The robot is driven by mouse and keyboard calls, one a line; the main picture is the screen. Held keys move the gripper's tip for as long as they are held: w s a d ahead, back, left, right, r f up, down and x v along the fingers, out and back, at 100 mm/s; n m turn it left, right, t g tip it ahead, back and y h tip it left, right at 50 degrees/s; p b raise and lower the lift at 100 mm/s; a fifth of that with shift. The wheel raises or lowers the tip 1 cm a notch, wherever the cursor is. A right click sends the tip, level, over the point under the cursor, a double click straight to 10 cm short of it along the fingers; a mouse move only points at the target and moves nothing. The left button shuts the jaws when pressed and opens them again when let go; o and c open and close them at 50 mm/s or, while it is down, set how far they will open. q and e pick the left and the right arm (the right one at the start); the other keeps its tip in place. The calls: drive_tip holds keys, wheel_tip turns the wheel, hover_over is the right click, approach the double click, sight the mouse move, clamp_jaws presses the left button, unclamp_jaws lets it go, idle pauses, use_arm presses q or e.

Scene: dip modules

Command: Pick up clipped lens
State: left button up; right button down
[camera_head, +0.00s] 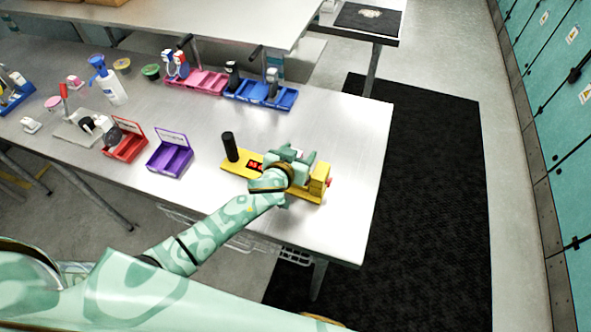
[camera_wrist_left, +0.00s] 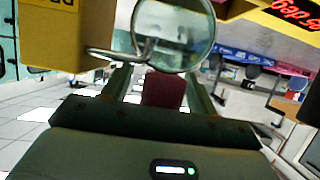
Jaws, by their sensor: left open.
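The clipped lens (camera_wrist_left: 172,35) is a round clear disc with a thin metal rim. In the left wrist view it stands just beyond my fingertips, beside a yellow block. It belongs with the yellow device (camera_head: 235,168) near the table's right end, which has a red display and a black post; the device also shows in the wrist view (camera_wrist_left: 65,40). My left gripper (camera_head: 292,160) is over the device's right part and hides the lens in the head view. Its fingers (camera_wrist_left: 160,85) are apart, with a dark red block (camera_wrist_left: 163,90) showing between them. My right gripper is out of view.
On the steel table (camera_head: 345,135), a purple box (camera_head: 170,160) and a red box (camera_head: 125,147) stand left of the device. Pink (camera_head: 195,82) and blue (camera_head: 260,95) trays with tools lie behind. A white pump bottle (camera_head: 112,90) stands at left. The table's right end is clear.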

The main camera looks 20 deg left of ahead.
use_arm(q)
drive_tip(key=shift+s, duration=0.1)
drive_tip(key=shift+c, duration=1.2)
clamp_jaws()
